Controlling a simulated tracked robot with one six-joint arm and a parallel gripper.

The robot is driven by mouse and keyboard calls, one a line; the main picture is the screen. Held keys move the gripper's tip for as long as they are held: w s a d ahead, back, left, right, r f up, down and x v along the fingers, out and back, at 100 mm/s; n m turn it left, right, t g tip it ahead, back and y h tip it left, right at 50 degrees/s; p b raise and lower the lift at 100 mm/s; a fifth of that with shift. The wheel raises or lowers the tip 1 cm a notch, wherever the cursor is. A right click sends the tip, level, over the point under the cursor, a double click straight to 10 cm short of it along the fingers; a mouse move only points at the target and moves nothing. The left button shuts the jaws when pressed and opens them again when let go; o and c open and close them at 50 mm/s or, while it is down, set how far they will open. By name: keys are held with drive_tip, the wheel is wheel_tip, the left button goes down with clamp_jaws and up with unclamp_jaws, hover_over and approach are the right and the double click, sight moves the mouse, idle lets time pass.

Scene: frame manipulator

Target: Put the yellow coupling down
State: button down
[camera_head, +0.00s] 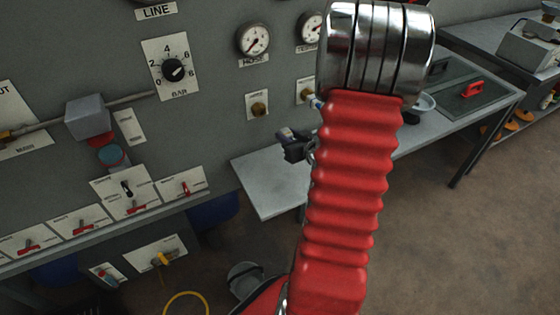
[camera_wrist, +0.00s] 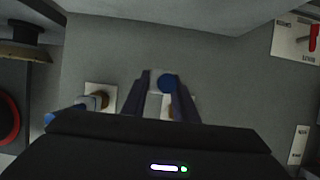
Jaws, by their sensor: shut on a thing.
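My gripper (camera_head: 293,148) is in front of the grey panel, mostly small and dark in the head view. In the wrist view my gripper (camera_wrist: 168,85) is shut on a small grey piece with a round blue end (camera_wrist: 167,83). No yellow shows on this held piece, so I cannot tell from its colour whether it is the yellow coupling. The held piece is clear of the bench below. A yellow plug (camera_head: 162,258) with a yellow loop of line under it sits on a lower panel plate.
The grey panel carries gauges (camera_head: 253,40), a selector knob (camera_head: 173,70), brass ports (camera_head: 258,106) and red-handled switches (camera_head: 82,227). A pale bench top (camera_head: 268,185) lies below my gripper, with its left part bare. A red-handled item (camera_head: 472,89) lies farther right.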

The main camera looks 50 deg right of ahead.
drive_tip(key=shift+w+a, duration=0.1)
drive_tip(key=shift+w, duration=0.05)
drive_tip(key=shift+f, duration=0.1)
drive_tip(key=shift+f, duration=0.25)
hover_over(286, 164)
drive_tip(key=shift+f, duration=2.55)
drive_tip(key=shift+f, duration=0.15)
drive_tip(key=shift+f, duration=1.95)
drive_tip(key=shift+f, duration=0.6)
drive_tip(key=c, duration=1.4)
unclamp_jaws()
drive_tip(key=shift+r, duration=0.15)
